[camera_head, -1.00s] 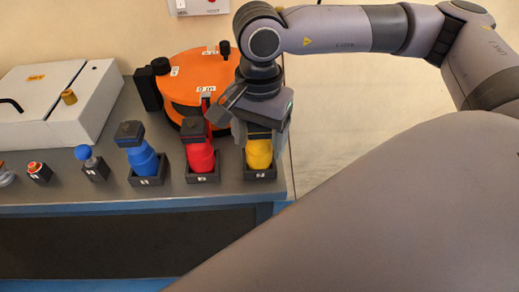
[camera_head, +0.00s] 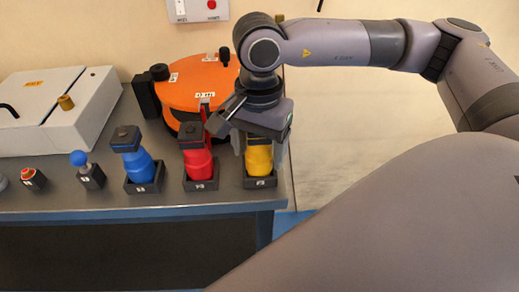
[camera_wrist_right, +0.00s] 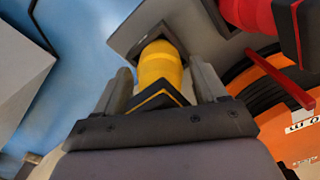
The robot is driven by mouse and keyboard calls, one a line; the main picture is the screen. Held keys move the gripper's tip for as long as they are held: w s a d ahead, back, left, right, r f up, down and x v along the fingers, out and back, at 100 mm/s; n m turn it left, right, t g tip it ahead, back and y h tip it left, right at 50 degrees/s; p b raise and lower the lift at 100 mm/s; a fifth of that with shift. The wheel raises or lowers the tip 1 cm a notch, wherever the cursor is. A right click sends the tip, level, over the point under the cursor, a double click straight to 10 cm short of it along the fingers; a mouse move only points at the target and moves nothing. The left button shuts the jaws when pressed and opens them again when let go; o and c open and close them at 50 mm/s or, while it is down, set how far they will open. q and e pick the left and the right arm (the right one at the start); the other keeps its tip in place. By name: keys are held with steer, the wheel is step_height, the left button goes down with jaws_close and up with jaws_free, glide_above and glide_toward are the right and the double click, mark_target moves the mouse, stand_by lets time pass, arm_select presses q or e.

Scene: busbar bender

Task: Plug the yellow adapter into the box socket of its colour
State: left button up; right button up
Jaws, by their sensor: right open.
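The yellow adapter (camera_head: 259,160) stands upright in a dark square holder at the right end of the bench. It also shows in the right wrist view (camera_wrist_right: 160,64). My right gripper (camera_head: 262,141) is over its top, pointing down. In the right wrist view my right gripper (camera_wrist_right: 162,85) is open, with one finger on each side of the adapter's dark upper part. Whether a finger touches it I cannot tell. The white box (camera_head: 88,112) with a yellow label stands at the left. I cannot make out a yellow socket. My left gripper is not in view.
A red adapter (camera_head: 198,163) stands close left of the yellow one, with a blue adapter (camera_head: 138,165) beyond it. An orange round machine (camera_head: 190,88) stands behind them. A blue ball knob (camera_head: 78,158) and a red button (camera_head: 32,178) are further left.

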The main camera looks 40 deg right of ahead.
steer(key=c, duration=0.9)
steer(key=shift+c, duration=0.3)
steer(key=shift+r, duration=0.3)
steer(key=shift+r+p, duration=0.45)
steer(key=shift+r, duration=0.75)
steer(key=shift+r+p, duration=0.15)
steer(key=shift+p, duration=0.15)
steer(key=shift+r, duration=0.15)
steer(key=shift+r+p, duration=1.4)
steer(key=shift+r, duration=1)
